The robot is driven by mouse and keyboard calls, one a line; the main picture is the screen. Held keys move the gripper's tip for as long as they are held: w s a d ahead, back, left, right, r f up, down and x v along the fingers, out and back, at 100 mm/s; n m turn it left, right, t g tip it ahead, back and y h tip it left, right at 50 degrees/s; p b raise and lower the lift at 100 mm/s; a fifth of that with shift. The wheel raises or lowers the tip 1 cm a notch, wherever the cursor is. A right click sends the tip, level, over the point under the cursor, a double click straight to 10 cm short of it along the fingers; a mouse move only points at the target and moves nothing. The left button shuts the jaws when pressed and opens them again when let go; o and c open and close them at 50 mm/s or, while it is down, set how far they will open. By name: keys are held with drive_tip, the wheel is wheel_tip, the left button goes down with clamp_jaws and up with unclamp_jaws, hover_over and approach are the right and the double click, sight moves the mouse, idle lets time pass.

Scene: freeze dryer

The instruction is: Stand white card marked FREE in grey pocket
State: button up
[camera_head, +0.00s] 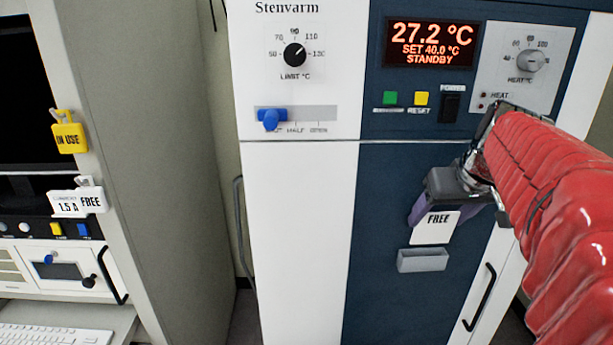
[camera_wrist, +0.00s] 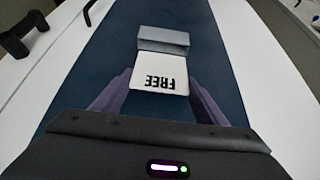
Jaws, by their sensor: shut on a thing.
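The white card marked FREE (camera_head: 436,228) is held upright, slightly tilted, in front of the dark blue panel. My gripper (camera_head: 437,218) is shut on it, with purple fingers at its sides. The grey pocket (camera_head: 422,260) is on the panel just below the card. In the wrist view the card (camera_wrist: 160,72) lies between my fingers (camera_wrist: 160,82), its lettering upside down. Its far edge appears to meet the pocket (camera_wrist: 163,40) there; the head view shows a narrow gap. I cannot tell if they touch. The pocket's inside is hidden.
Above are a Stenvarm display (camera_head: 432,42), a green button (camera_head: 390,98), a yellow button (camera_head: 421,98) and knobs. A yellow IN USE tag (camera_head: 69,137) and another white FREE tag (camera_head: 91,200) hang on the left machine.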

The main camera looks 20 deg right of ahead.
sight(431, 239)
drive_tip(key=shift+w+f, duration=0.1)
drive_tip(key=shift+f, duration=0.65)
drive_tip(key=shift+f, duration=0.2)
drive_tip(key=shift+f, duration=0.3)
drive_tip(key=shift+w+f, duration=0.1)
drive_tip(key=shift+f, duration=0.15)
drive_tip(key=shift+f, duration=0.35)
drive_tip(key=shift+w+f, duration=0.1)
drive_tip(key=shift+f, duration=0.2)
drive_tip(key=shift+f, duration=0.4)
drive_tip(key=shift+w+d+f, duration=0.1)
drive_tip(key=shift+f, duration=0.2)
drive_tip(key=shift+w+f, duration=0.1)
drive_tip(key=shift+f, duration=0.55)
